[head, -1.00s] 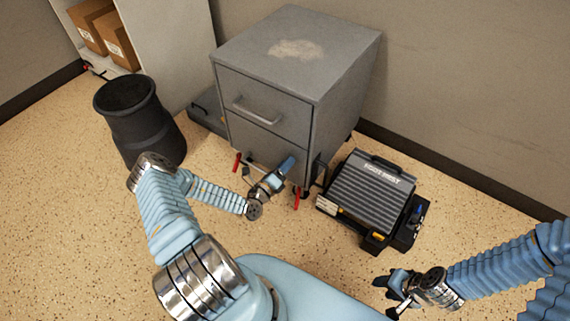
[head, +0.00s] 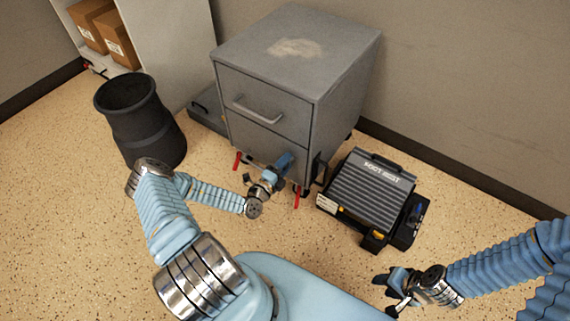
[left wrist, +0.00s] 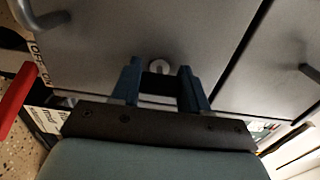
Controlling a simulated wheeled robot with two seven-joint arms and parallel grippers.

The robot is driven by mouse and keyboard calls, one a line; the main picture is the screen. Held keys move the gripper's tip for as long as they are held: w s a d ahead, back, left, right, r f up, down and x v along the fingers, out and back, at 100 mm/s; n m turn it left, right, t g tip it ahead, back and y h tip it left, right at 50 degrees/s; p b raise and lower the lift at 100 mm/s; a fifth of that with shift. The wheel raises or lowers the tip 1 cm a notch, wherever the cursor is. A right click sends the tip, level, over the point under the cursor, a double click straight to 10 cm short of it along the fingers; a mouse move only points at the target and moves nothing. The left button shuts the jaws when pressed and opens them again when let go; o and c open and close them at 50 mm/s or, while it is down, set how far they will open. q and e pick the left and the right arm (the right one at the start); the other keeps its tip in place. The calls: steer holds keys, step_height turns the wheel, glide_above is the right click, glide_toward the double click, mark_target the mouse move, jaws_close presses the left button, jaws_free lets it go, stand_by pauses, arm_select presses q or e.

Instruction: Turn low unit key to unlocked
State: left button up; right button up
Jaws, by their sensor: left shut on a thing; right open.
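The low unit (head: 265,135) is a grey metal cabinet with drawers and a pale worn patch on top. In the left wrist view, its round silver lock with the key (left wrist: 159,67) sits on the grey front, between my left fingertips. My left gripper (head: 284,161) is at the lower front of the unit, and its fingers also show in the left wrist view (left wrist: 160,77). It is shut on the key, whose shape is mostly hidden. In the head view the key is hidden by the gripper. My right gripper (head: 385,283) is open and empty over the floor at lower right.
Red levers (head: 297,196) stick out at the unit's base. A ribbed footrest (head: 370,192) stands to its right and a black bin (head: 140,120) to its left. A shelf with cardboard boxes (head: 105,33) is at upper left. The floor in front is clear.

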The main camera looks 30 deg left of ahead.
stand_by(0.3)
arm_select(q)
steer(key=o, duration=1.1)
steer(key=shift+c, duration=0.2)
steer(key=s+a, duration=0.1)
steer(key=s, duration=1.2)
steer(key=shift+s, duration=0.35)
